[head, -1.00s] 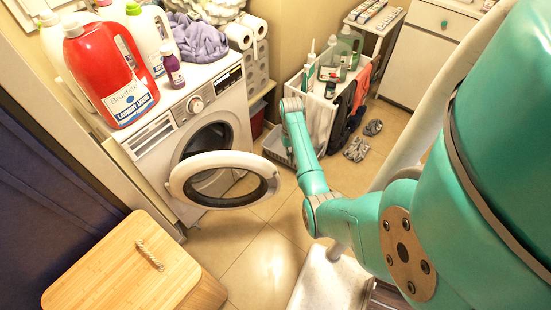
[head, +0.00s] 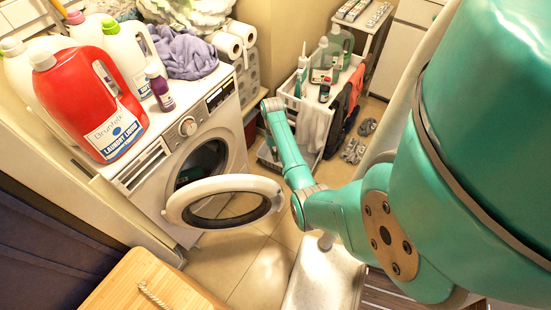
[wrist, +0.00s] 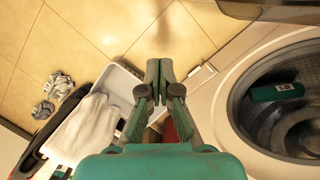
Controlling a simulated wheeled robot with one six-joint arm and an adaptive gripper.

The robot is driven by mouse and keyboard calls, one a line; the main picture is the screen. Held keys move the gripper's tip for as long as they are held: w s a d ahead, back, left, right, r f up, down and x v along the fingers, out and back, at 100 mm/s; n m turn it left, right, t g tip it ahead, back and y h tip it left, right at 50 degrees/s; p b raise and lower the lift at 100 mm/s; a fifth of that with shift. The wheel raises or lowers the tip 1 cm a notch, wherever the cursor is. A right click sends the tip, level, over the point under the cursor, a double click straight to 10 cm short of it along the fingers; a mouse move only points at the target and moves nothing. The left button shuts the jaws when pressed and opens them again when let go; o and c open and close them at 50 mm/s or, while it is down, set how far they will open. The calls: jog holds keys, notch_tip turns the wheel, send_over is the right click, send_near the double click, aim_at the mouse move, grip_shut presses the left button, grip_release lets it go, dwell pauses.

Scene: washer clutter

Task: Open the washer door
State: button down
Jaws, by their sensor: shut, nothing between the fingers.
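The white washer (head: 222,118) stands at the left, and its front and drum opening (wrist: 285,95) fill the right of the wrist view. Its round door (head: 178,206), a white ring with dark glass, stands swung wide open in front of the drum. A green item (wrist: 277,92) lies inside the drum. My gripper (wrist: 160,70) is shut and empty in the wrist view, left of the drum opening and apart from the washer front. In the head view my gripper's fingers are not clearly visible beyond my green arm.
A red detergent bottle (head: 90,105), other bottles and a purple towel (head: 185,52) sit on the washer. A white cart (head: 312,120) stands right of it. A wooden-lidded box (head: 135,285) is at the front left. Tiled floor (head: 225,262) is open between.

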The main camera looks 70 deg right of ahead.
jog(key=s+a+f, duration=0.3)
jog(key=a+f, duration=0.2)
jog(key=f, duration=0.2)
jog(key=shift+s+f, duration=0.15)
jog(key=shift+f, duration=0.2)
dwell(0.4)
